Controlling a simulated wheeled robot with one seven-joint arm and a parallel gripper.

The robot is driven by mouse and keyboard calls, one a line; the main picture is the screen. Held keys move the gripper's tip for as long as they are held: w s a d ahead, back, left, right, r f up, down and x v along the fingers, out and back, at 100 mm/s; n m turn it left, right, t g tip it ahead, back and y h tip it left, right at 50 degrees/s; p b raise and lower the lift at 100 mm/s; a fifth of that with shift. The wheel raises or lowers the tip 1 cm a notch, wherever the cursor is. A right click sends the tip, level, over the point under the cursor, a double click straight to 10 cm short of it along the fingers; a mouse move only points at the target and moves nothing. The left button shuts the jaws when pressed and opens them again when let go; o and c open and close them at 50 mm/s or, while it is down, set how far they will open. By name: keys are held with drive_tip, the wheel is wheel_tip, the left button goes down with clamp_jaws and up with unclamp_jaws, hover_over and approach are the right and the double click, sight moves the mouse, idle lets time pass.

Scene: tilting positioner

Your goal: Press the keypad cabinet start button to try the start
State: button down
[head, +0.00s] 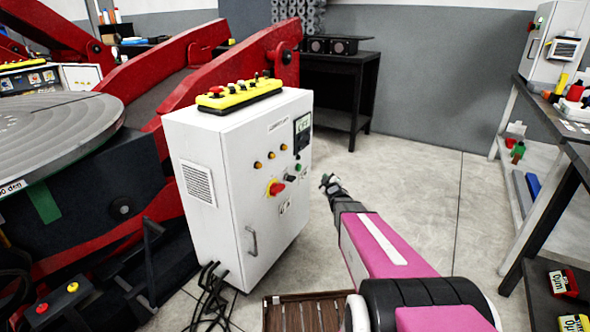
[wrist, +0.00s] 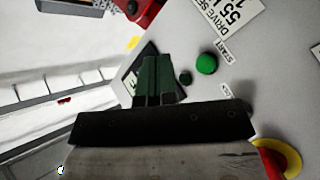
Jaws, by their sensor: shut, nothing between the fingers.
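The white keypad cabinet (head: 215,165) stands in the middle of the head view, with its door facing my arm. My gripper (head: 328,182) is in front of the door, to the right of the cabinet in the head view. In the wrist view its dark fingers (wrist: 157,76) are together and empty, left of the green button, partly covering a display.
A red and yellow rotary switch (head: 276,187) is on the same door; its edge shows in the wrist view (wrist: 278,158). A yellow button box (head: 238,94) lies on the cabinet. Cables (head: 210,300) hang below.

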sight(300, 168)
drive_tip(key=shift+w+a+r+n+y, duration=0.2)
drive_tip(key=shift+w+a+n+y, duration=0.2)
drive_tip(key=shift+a+n+y, duration=0.1)
drive_tip(key=w+a, duration=0.5)
drive_tip(key=a, duration=0.2)
idle(0.5)
drive_tip(key=shift+w+a, duration=0.15)
idle(1.8)
drive_tip(key=shift+w+a, duration=0.15)
drive_tip(key=shift+a, duration=0.1)
drive_tip(key=shift+w+a, duration=0.25)
drive_tip(key=shift+a, duration=0.1)
idle(0.9)
drive_tip(key=shift+s+d, duration=0.1)
drive_tip(key=shift+d, duration=0.05)
drive_tip(key=shift+s+d, duration=0.4)
drive_tip(key=shift+d, duration=0.2)
idle(0.3)
